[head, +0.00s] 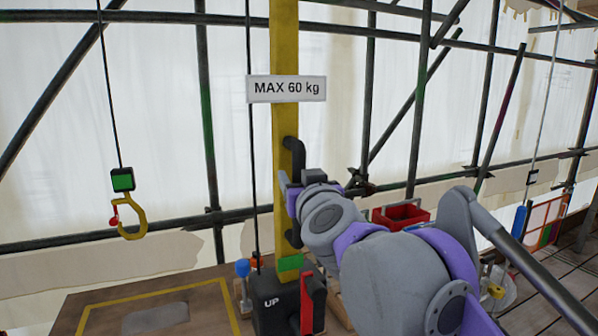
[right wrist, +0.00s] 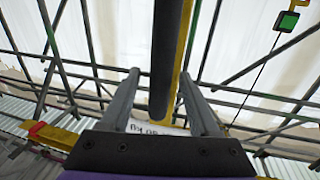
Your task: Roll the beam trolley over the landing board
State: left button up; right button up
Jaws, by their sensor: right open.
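A yellow post (head: 284,120) stands upright with a "MAX 60 kg" sign and a black handle (head: 293,157) on its side. My right gripper (head: 291,190) is at this handle. In the right wrist view its two fingers (right wrist: 158,78) are apart, with the dark handle bar (right wrist: 168,45) showing between them; contact cannot be told. A yellow hook (head: 132,222) with a red latch hangs on a cable below a green-faced block (head: 122,180). A wooden board (head: 85,297) with a yellow outline lies lower left. My left gripper is out of view.
A black control box marked "UP" (head: 271,311) with a red lever (head: 307,300) stands at the post's foot. A red bin (head: 401,215) is behind my right arm. Dark scaffold tubes and white sheeting close off the back. The space around the hook is free.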

jog(key=shift+w+a, duration=0.1)
jog(key=shift+w, duration=0.35)
grip_shut()
dwell(1.1)
